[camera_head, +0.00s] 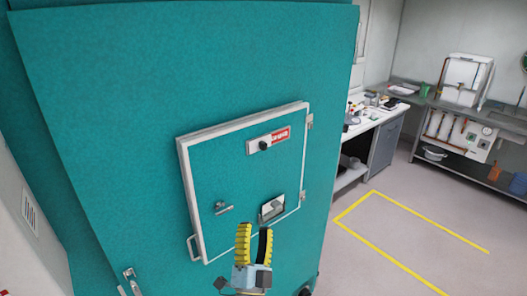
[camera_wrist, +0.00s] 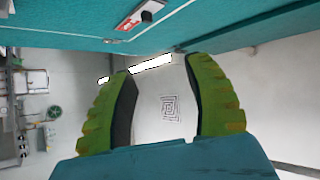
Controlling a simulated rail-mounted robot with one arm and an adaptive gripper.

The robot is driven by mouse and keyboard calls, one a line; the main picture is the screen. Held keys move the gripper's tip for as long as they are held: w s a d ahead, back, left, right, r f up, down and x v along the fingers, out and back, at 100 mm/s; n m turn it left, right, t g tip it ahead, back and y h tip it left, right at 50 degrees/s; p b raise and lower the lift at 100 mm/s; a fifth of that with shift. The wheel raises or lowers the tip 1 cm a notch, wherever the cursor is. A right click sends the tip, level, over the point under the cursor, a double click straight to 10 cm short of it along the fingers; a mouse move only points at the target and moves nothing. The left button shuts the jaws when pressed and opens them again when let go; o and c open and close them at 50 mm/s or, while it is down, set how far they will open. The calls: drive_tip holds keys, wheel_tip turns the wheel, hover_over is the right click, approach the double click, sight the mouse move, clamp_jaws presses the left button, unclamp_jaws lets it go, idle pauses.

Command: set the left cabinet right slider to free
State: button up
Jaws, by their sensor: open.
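The teal cabinet (camera_head: 120,100) fills the left and middle of the head view. It has a white-framed square hatch door (camera_head: 190,180). Near the door's top right is a slider plate (camera_head: 280,135) with red, lettered marking on its right part. A black knob (camera_head: 263,145) sits left of the red. In the wrist view, the red-marked plate (camera_wrist: 130,22) and its dark knob (camera_wrist: 146,16) show at the top, beyond the fingers. My gripper (camera_head: 254,231), with yellow ridged fingers, is open and empty below the slider, in front of the door's lower part. It also shows in the wrist view (camera_wrist: 156,70).
The door carries a metal turn handle (camera_head: 223,208), a small framed fitting (camera_head: 272,208) and a loop handle (camera_head: 192,247) at lower left. A metal latch (camera_head: 130,280) is at the cabinet's lower left. Right are benches (camera_head: 385,140) and clear floor with yellow lines (camera_head: 420,225).

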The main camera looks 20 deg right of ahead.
drive_tip(key=w+d+r+m+g+y+b, duration=0.2)
drive_tip(key=w+d+r+m+y+b, duration=0.15)
drive_tip(key=w+d+r, duration=0.35)
drive_tip(key=g+y+b, duration=0.2)
drive_tip(key=y, duration=0.4)
approach(265, 148)
drive_tip(key=w+p, duration=0.1)
drive_tip(key=w, duration=0.1)
drive_tip(key=w+p, duration=0.1)
drive_tip(key=w, duration=0.2)
drive_tip(key=w+d+p, duration=0.1)
drive_tip(key=w, duration=0.2)
drive_tip(key=shift+w+p, duration=0.15)
drive_tip(key=shift+p, duration=0.15)
drive_tip(key=shift+w+d, duration=0.1)
drive_tip(key=shift+w, duration=1.2)
drive_tip(key=shift+f, duration=0.1)
clamp_jaws()
